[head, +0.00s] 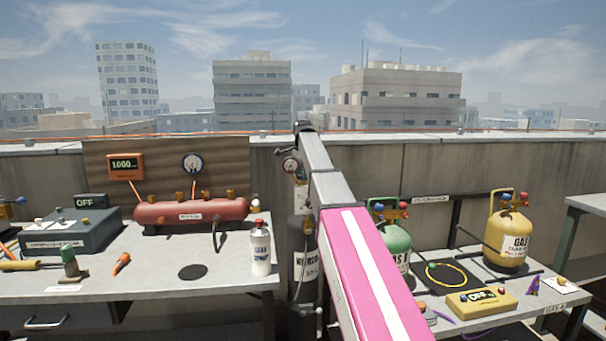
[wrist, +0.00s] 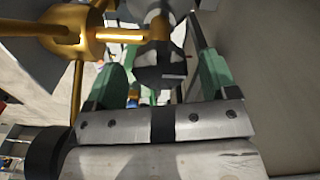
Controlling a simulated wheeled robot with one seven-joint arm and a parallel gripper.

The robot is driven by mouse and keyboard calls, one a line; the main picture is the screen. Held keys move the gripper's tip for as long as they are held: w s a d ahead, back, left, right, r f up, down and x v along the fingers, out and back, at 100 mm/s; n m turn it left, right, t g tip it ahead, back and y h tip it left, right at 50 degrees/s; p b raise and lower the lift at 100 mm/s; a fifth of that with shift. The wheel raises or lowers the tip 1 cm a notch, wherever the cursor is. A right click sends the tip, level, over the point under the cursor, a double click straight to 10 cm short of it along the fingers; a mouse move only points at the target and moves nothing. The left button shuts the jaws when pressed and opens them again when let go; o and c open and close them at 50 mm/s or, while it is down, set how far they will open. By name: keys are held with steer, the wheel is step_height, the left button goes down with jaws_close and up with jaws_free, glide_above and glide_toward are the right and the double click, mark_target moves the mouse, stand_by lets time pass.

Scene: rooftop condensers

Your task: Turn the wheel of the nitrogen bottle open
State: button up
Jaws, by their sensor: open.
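The nitrogen bottle (head: 304,232) is a tall dark grey cylinder standing between the two tables, partly hidden behind my pink and grey arm. A round gauge (head: 291,165) sits near its top. In the head view my arm covers the valve and wheel, and my fingers cannot be made out. In the wrist view my gripper (wrist: 163,75) is open, with a green finger on each side. A dark, grey-marked part, seemingly the wheel (wrist: 161,70), shows between the fingers, below a brass fitting (wrist: 78,33). I cannot tell whether the fingers touch it.
The left table (head: 215,283) holds a red tank (head: 190,213), a white bottle (head: 260,248) and a grey box (head: 75,232). A concrete wall (head: 440,170) runs behind.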

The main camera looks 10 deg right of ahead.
steer(key=c, duration=0.9)
steer(key=shift+n, duration=3.2)
steer(key=o, duration=0.9)
steer(key=shift+r, duration=0.15)
